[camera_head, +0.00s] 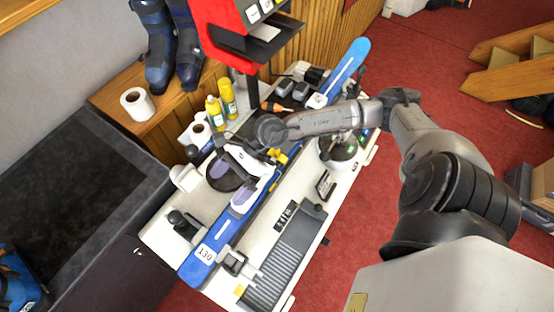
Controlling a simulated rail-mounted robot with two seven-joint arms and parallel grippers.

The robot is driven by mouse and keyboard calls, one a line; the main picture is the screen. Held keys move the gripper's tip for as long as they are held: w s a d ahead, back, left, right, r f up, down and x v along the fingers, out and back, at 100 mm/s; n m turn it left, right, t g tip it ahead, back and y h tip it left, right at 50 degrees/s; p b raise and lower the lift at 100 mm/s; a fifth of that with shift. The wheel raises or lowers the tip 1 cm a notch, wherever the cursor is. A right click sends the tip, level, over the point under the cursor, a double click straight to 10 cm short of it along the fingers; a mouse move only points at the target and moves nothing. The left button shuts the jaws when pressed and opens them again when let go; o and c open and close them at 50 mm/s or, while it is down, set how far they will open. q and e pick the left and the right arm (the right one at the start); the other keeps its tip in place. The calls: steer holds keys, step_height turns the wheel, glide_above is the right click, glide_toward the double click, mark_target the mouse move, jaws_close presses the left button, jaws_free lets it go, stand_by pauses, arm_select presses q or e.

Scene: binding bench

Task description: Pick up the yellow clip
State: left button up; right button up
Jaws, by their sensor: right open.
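The yellow clip (280,156) appears as a small yellow piece near the middle of the bench, just below my right wrist; part of it is hidden. My right arm reaches in from the right across the bench. My right gripper (229,187) points to the lower left, with its two fingers spread over the blue ski. It is open, with the yellow clip behind it on the wrist side, not between the fingertips. My left gripper is out of view.
The blue ski (203,253) runs lengthwise along the white bench (157,232). Yellow bottles (228,98) and paper rolls stand along the left edge. A red machine (224,28) rises at the back. A grey ribbed plate (282,262) lies at the front right.

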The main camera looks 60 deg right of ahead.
steer(key=d+f+n+g+h+b, duration=0.25)
steer(key=d+f+h, duration=0.3)
steer(key=d, duration=0.45)
steer(key=n+g+h, duration=0.1)
steer(key=n+h, duration=0.1)
steer(key=h, duration=0.5)
glide_above(278, 151)
steer(key=f, duration=0.2)
steer(key=shift+y, duration=0.25)
step_height(278, 151, down, 5)
steer(key=shift+a+f+p, duration=0.1)
steer(key=shift+p, duration=0.25)
steer(key=shift+f, duration=0.75)
step_height(278, 151, down, 4)
steer(key=shift+r+p, duration=0.15)
steer(key=shift+p, duration=0.65)
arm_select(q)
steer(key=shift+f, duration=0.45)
arm_select(e)
steer(key=shift+f, duration=0.75)
steer(key=shift+c, duration=0.5)
